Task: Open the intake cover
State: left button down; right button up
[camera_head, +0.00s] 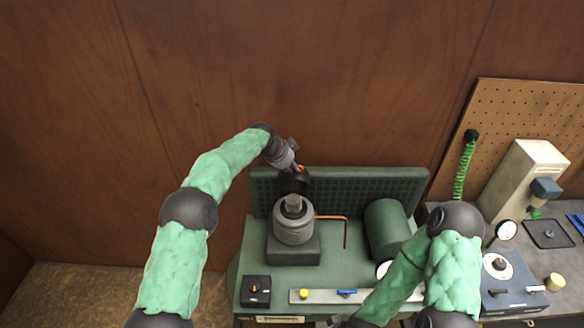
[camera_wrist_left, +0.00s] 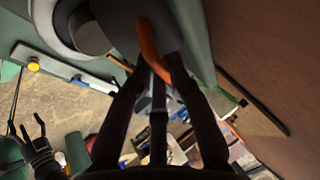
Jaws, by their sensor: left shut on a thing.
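The intake cover (camera_head: 291,184) is a dark round plate. It stands raised and tilted at the back of the grey cylindrical intake (camera_head: 293,229) on the green machine. In the left wrist view the dark cover (camera_wrist_left: 128,22) carries an orange handle (camera_wrist_left: 148,48). My left gripper (camera_head: 298,169) is at the cover's upper edge, its fingers shut on the orange handle. My right gripper (camera_wrist_left: 32,130) shows in the left wrist view, low and away from the cover, fingers apart and empty. In the head view it is mostly cut off at the bottom edge.
The green machine top (camera_head: 338,265) bears a bent copper pipe (camera_head: 335,218), a green cylinder (camera_head: 387,229) and a black switch box (camera_head: 256,291). A green ribbed panel (camera_head: 385,184) stands behind, near the brown wall. A cluttered bench (camera_head: 560,265) is at the right.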

pick_arm(q)
jog(key=c, duration=1.1)
grip_release()
jog(key=shift+w+r, duration=0.1)
jog(key=shift+r, duration=0.15)
jog(key=shift+c, duration=0.2)
jog(key=v, duration=1.2)
jog(key=shift+f, duration=0.1)
